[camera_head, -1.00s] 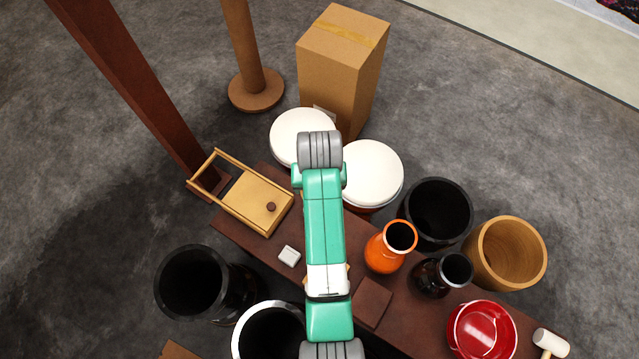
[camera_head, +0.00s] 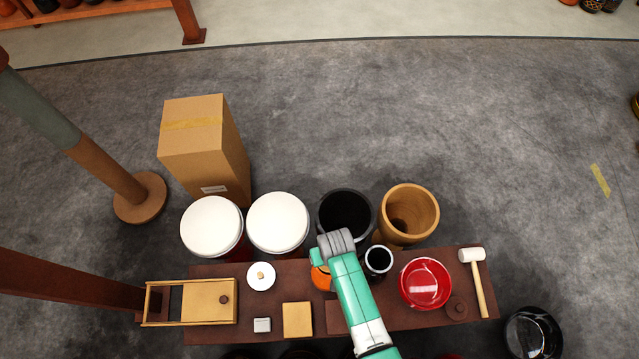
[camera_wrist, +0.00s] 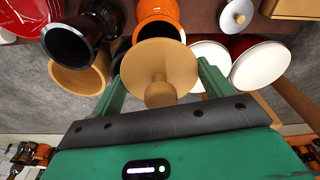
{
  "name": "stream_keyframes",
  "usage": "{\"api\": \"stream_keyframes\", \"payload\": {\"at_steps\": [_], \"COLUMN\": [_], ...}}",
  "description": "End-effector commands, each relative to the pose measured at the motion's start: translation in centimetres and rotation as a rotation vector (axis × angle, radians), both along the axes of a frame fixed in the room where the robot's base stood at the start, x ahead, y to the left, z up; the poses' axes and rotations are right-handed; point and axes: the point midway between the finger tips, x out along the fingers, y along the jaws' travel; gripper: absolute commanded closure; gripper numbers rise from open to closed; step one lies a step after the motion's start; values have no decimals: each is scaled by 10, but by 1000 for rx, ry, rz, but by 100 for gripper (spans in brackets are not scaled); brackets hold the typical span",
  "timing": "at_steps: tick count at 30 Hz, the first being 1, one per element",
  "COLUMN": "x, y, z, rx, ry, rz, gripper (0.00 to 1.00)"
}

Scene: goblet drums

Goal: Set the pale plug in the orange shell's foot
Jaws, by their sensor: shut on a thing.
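The pale plug (camera_wrist: 152,68) is a light wooden disc with a round knob. It shows in the wrist view between the green fingers of my gripper (camera_wrist: 160,80), which is shut on it. The orange shell (camera_wrist: 157,14) shows just beyond the plug, which covers part of it. I cannot tell whether the two touch.
A black goblet shell (camera_head: 378,260) stands close right of the orange one, with a red bowl (camera_head: 425,281) beyond. A large black drum (camera_head: 345,211) and a wooden drum (camera_head: 410,212) stand behind. A white knobbed disc (camera_head: 261,276) and a square block (camera_head: 297,320) lie to the left.

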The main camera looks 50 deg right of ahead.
Motion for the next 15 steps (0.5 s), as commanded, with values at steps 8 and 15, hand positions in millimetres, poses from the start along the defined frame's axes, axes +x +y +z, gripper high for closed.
{"api": "stream_keyframes", "payload": {"at_steps": [8, 15], "x": [1, 1], "y": [0, 0], "z": [-19, -50], "rx": [0, 0], "ry": [0, 0], "rz": [1, 2], "gripper": [44, 44]}}
